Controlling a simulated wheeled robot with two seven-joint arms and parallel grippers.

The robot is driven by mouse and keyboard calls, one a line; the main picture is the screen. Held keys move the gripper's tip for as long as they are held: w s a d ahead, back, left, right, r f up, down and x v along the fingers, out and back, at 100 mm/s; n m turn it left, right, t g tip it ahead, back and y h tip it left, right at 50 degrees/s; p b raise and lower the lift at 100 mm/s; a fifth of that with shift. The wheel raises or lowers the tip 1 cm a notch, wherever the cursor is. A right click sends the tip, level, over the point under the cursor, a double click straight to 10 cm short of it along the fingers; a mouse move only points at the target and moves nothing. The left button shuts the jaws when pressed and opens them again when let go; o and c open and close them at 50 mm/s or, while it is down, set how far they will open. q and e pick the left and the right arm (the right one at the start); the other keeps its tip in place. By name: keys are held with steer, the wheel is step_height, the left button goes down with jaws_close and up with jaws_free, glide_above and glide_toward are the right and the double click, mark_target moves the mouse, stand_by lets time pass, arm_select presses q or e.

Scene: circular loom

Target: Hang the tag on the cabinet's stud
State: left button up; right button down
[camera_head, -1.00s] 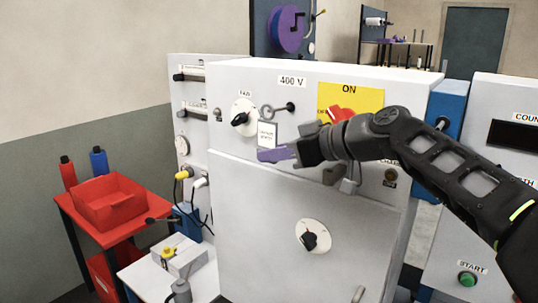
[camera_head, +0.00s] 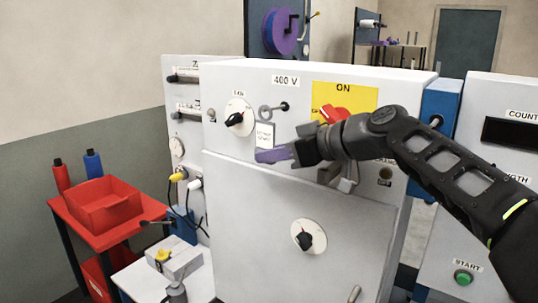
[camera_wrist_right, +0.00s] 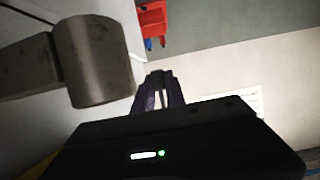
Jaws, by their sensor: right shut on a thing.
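The white tag (camera_head: 264,134), with small dark print and a grey ring (camera_head: 265,113) at its top, hangs upright in front of the cabinet (camera_head: 235,170). My right gripper (camera_head: 272,155), with purple fingers, is shut on the tag's lower part. The stud (camera_head: 285,106) is a dark round base with a thin rod pointing left, just right of the ring. I cannot tell whether the rod passes through the ring or stops beside it. In the right wrist view the purple fingertips (camera_wrist_right: 160,90) are close together around something grey. My left gripper is not in view.
A black-knobbed dial (camera_head: 237,118) is left of the tag. A grey cylinder (camera_wrist_right: 95,62) is near the fingers in the wrist view. A red bin (camera_head: 103,203) stands left.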

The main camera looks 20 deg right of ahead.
steer(key=shift+d+r, duration=0.2)
steer(key=shift+d, duration=0.15)
steer(key=shift+d+r, duration=0.15)
steer(key=shift+r, duration=0.05)
stand_by(0.4)
steer(key=shift+b, duration=0.35)
steer(key=shift+w, duration=0.15)
steer(key=shift+b, duration=0.3)
stand_by(0.3)
steer(key=shift+f, duration=0.1)
steer(key=shift+b, duration=0.3)
stand_by(0.9)
steer(key=shift+a, duration=0.25)
